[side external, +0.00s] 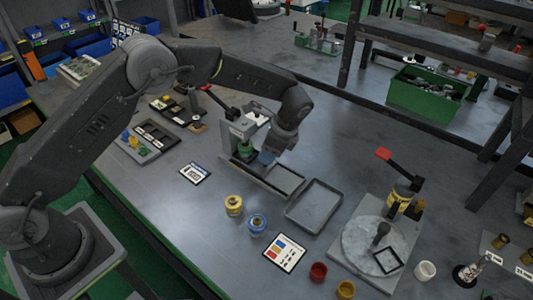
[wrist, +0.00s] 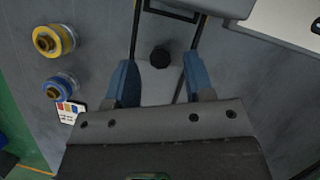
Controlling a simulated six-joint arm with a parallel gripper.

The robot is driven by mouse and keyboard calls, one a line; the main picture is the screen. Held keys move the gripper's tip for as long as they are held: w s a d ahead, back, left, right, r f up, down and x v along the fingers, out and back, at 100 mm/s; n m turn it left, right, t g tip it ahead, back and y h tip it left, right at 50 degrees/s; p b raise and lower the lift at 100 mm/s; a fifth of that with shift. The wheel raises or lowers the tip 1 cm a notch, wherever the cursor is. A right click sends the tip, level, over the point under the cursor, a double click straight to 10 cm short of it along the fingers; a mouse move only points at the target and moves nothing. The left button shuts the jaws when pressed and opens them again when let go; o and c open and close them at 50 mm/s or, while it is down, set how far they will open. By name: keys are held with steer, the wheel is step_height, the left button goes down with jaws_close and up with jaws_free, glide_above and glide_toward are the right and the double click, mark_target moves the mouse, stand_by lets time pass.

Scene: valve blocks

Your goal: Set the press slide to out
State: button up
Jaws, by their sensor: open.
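The press (side external: 245,130) stands at the middle of the bench, with a red-tipped lever (side external: 205,88) raised at its left. A green part (side external: 245,150) sits under it. Its slide track (side external: 285,180) runs from the press toward the right front, and the outer end looks empty. In the wrist view the slide's black knob (wrist: 160,57) shows near the press body (wrist: 205,6). My gripper (wrist: 160,80) is open, its blue fingers on either side of the knob with gaps visible. In the side view my gripper (side external: 268,157) is low over the track and hides the knob.
A grey tray (side external: 314,206) lies just right of the track. A yellow part (side external: 234,205) and a blue part (side external: 257,223) stand in front, near a colour card (side external: 285,252). A round plate (side external: 376,246) with a red-handled clamp is at right.

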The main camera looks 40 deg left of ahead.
steer(key=shift+x, duration=0.9)
steer(key=shift+r, duration=0.1)
jaws_close()
